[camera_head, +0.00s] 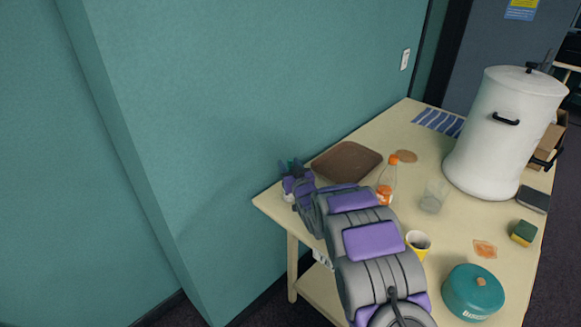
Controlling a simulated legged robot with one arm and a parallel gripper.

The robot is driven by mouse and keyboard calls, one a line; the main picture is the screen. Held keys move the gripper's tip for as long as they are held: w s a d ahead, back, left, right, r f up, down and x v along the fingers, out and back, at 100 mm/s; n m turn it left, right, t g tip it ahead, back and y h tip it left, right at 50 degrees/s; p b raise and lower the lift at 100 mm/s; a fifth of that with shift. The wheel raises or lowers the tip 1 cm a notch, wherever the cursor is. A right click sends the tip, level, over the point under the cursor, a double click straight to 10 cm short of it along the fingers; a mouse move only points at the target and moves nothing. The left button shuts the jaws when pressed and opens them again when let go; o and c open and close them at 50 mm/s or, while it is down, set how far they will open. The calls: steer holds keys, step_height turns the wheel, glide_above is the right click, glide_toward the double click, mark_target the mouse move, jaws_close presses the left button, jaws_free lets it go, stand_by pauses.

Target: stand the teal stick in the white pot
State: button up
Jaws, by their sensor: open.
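My gripper (293,172) is at the left back corner of the table, at the far end of my grey and purple arm. It is open. A small teal bit (291,163) shows at the fingertips. It may be part of the teal stick, but most of it is hidden and I cannot tell whether it touches the fingers. A small piece of something white (289,197) shows just below the gripper; it may be the white pot, mostly hidden by my arm. I cannot tell whether the teal bit stands in it.
A brown tray (347,161), an orange-capped bottle (387,183) and a clear glass (433,195) stand right of my gripper. A large lidded white urn (503,135), yellow cup (418,243), sponge (523,233) and teal lidded pot (473,291) are farther right. A teal wall (230,100) rises behind the table.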

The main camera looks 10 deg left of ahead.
steer(key=shift+s+a, duration=0.1)
steer(key=shift+s+a, duration=0.1)
steer(key=shift+s, duration=0.05)
steer(key=p+v, duration=0.2)
steer(key=v, duration=0.9)
steer(key=shift+s, duration=0.2)
